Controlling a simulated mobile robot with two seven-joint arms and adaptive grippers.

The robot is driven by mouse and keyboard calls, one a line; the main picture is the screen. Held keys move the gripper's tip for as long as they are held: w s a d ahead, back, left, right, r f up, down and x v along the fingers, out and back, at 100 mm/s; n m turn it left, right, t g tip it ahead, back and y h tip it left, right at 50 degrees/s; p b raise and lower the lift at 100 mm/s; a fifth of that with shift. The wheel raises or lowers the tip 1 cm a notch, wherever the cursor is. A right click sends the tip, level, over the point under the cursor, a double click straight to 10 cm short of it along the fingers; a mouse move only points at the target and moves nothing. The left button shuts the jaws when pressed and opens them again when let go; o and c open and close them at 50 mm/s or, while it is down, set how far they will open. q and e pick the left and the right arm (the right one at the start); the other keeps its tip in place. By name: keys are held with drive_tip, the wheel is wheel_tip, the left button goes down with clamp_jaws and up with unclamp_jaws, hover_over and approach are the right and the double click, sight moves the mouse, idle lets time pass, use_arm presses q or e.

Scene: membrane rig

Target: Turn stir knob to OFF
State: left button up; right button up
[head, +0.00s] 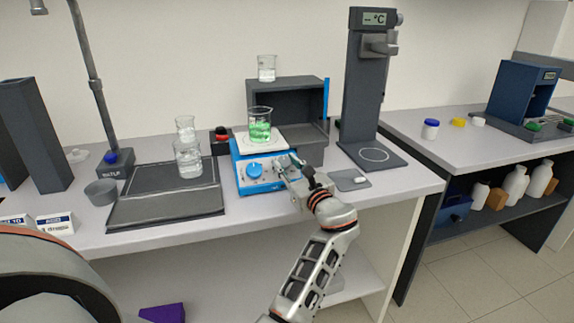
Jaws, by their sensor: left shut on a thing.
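A blue and white hotplate stirrer (238,152) stands in the middle of the bench. A beaker of green liquid (260,131) sits on its white top. A blue knob (254,170) shows uncovered on the left of its front panel. My left gripper (284,166) is at the right of that panel, shut on the stir knob there. The fingers mostly hide that knob, so its pointer and the OFF mark cannot be read. My right gripper is not in view.
A dark tray (150,212) with a beaker of clear liquid (188,161) lies left of the hotplate. A dark open-fronted box (285,83) stands behind. A tall column with a display (366,90) stands to the right, near a small grey pad (340,183).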

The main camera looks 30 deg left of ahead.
sight(287, 166)
use_arm(q)
drive_tip(key=o, duration=1)
drive_tip(key=shift+f, duration=0.1)
drive_tip(key=shift+o, duration=0.6)
wheel_tip(287, 166, up, 10)
